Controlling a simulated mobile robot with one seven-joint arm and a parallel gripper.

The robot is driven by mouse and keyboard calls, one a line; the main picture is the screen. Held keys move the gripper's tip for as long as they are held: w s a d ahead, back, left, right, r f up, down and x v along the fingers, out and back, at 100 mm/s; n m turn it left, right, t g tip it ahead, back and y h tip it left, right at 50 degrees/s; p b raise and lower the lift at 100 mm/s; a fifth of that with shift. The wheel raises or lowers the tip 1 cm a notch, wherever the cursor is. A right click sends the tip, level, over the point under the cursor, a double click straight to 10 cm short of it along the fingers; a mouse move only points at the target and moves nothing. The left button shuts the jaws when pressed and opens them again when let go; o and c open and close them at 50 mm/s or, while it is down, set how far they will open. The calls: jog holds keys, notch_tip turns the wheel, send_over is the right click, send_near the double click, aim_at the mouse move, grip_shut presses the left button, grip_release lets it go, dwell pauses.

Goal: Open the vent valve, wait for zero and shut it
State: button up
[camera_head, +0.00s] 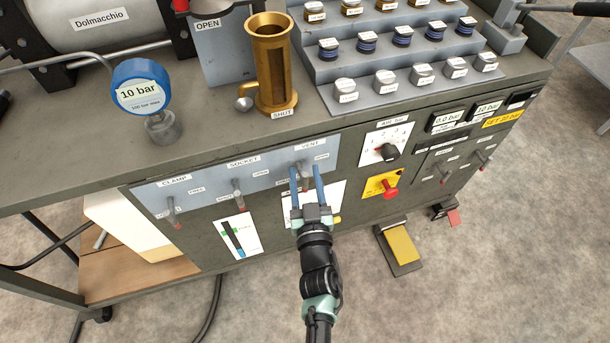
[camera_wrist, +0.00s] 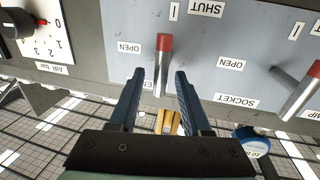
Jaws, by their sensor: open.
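The vent valve lever (camera_wrist: 162,68) has a grey stem and a red tip. In the wrist view it stands between my two fingers, with a gap on each side. Its red end points up the picture, on the side of the SHUT label (camera_wrist: 206,8); the OPEN label (camera_wrist: 130,47) is off to its left. My gripper (camera_head: 305,168) is open and empty at the VENT part of the panel in the head view, its fingers partly hiding the lever. The round blue gauge (camera_head: 138,91) reads 10 bar.
The socket lever (camera_head: 238,195) and clamp lever (camera_head: 171,212) are on the same panel, left of the vent. Right are an air dial (camera_head: 389,152), a red button (camera_head: 390,191) and displays (camera_head: 447,119) reading 0.0 and 10 bar. A yellow pedal (camera_head: 401,245) is on the floor.

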grip_shut()
dwell(0.3)
jog(key=shift+f+b, duration=0.1)
jog(key=shift+b, duration=0.25)
jog(key=shift+a+f+n+b, duration=0.15)
jog(key=shift+a+n+b, duration=0.05)
jog(key=shift+n+b, duration=0.85)
jog(key=n+b, duration=0.2)
jog(key=n+t+b, duration=0.1)
jog(key=n, duration=0.1)
jog(key=shift+s+a+f, duration=0.1)
jog(key=shift+a, duration=0.15)
jog(key=n+b, duration=0.1)
jog(key=n, duration=0.1)
jog(key=n+y+b, duration=0.1)
jog(key=n, duration=0.1)
jog(key=n+y+b, duration=0.1)
jog(key=n, duration=0.2)
jog(key=shift+s+a+f+t, duration=0.15)
jog(key=shift+a+f+t, duration=0.05)
jog(key=shift+a+t, duration=0.2)
jog(key=shift+b, duration=0.3)
grip_release()
